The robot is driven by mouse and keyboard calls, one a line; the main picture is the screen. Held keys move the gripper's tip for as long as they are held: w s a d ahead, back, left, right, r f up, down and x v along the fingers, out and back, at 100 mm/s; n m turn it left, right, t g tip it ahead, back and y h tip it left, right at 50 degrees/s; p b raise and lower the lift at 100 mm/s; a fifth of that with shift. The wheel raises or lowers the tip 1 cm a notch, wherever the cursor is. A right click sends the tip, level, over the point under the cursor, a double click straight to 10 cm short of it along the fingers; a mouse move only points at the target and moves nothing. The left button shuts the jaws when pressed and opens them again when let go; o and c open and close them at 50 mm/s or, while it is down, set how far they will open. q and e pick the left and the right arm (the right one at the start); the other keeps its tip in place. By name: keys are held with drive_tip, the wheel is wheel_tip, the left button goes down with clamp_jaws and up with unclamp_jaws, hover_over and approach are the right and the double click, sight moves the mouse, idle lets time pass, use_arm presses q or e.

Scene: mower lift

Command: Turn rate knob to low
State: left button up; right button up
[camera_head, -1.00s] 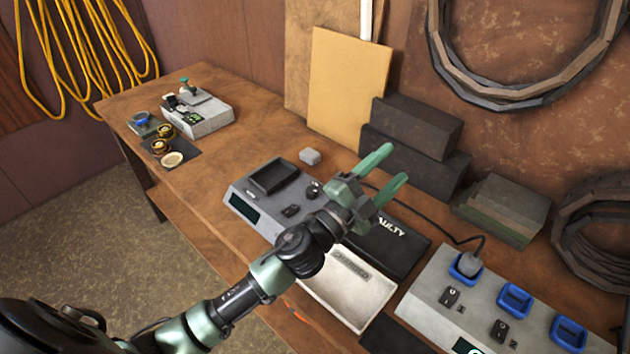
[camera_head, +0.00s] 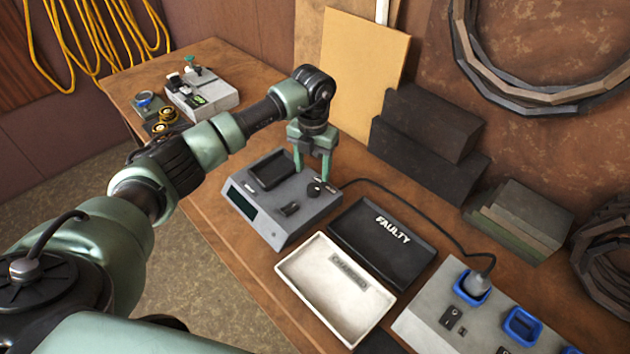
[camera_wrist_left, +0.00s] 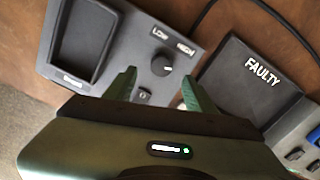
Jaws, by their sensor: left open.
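The rate knob (camera_head: 314,189) is a small round black knob on the grey charger unit (camera_head: 262,222), near its back right corner. In the left wrist view the knob (camera_wrist_left: 162,65) sits below the white LOW (camera_wrist_left: 160,33) and HIGH (camera_wrist_left: 184,48) labels. A small pale mark shows on it, but I cannot tell its exact setting. My left gripper (camera_head: 312,172) points down over the knob, fingers apart and empty. In the left wrist view its fingertips (camera_wrist_left: 158,80) lie to either side of the knob; contact is not clear. My right gripper is out of view.
A black FAULTY tray (camera_head: 360,250) and a white tray (camera_head: 305,290) lie right of the unit. A grey panel with blue sockets (camera_head: 522,325) is at the lower right, its black cable crossing the bench. Dark blocks (camera_head: 425,165) stand behind.

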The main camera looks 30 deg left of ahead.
sight(313, 187)
use_arm(q)
wheel_tip(313, 187, down, 5)
drive_tip(key=shift+d+f+p, duration=0.1)
drive_tip(key=shift+p, duration=0.65)
drive_tip(key=shift+f, duration=0.65)
clamp_jaws()
